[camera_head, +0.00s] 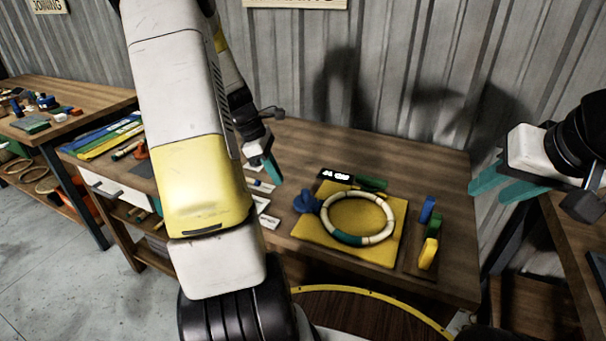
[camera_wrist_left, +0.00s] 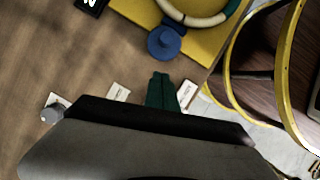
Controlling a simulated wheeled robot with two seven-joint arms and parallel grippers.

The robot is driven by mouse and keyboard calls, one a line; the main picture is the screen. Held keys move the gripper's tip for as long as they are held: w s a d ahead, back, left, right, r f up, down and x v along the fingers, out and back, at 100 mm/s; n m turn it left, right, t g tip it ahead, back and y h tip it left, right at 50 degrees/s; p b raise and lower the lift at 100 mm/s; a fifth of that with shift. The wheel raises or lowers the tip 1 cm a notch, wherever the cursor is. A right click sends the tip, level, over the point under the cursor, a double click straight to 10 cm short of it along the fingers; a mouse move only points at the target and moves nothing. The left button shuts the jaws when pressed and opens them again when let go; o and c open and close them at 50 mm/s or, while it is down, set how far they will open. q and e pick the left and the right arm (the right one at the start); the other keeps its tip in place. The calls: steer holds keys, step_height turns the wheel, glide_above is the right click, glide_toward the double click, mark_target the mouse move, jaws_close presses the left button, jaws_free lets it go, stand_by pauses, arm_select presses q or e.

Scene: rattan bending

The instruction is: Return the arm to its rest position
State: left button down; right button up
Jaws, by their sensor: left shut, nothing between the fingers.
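My left arm comes down across the left middle of the head view. My left gripper (camera_head: 272,170) has teal fingers, is shut and empty, and is above the table left of the yellow mat. In the left wrist view its fingers (camera_wrist_left: 161,92) are together over the wooden tabletop. My right gripper (camera_head: 490,185) is at the right of the head view, with its two teal fingers apart and nothing seen between them. A cream ring with a green section (camera_head: 343,237) lies on the yellow mat (camera_head: 313,248). A blue knob-like piece (camera_head: 306,201) touches or adjoins the ring's left side.
The wooden table (camera_head: 440,185) has a dark display with lit digits (camera_head: 336,175) behind the mat. Blue, green and yellow pieces (camera_head: 429,253) stand on its right. White cards (camera_head: 268,221) lie left of the mat. Another bench (camera_head: 100,98) stands at the left, and a wall is behind.

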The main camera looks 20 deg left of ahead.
arm_select(q)
steer(key=w+a+v, duration=0.1)
steer(key=v, duration=0.5)
steer(key=s+d+r+m+t+y, duration=0.1)
steer(key=s+d+r+m+t, duration=0.1)
steer(key=s+d+r+m, duration=0.6)
steer(key=s+d+r+m+t, duration=0.3)
steer(key=s+d+r+m, duration=0.3)
steer(key=s+d+m, duration=0.3)
steer(key=d+m, duration=0.1)
steer(key=m, duration=0.3)
steer(key=shift+s+d+y, duration=0.3)
steer(key=shift+d+y, duration=0.1)
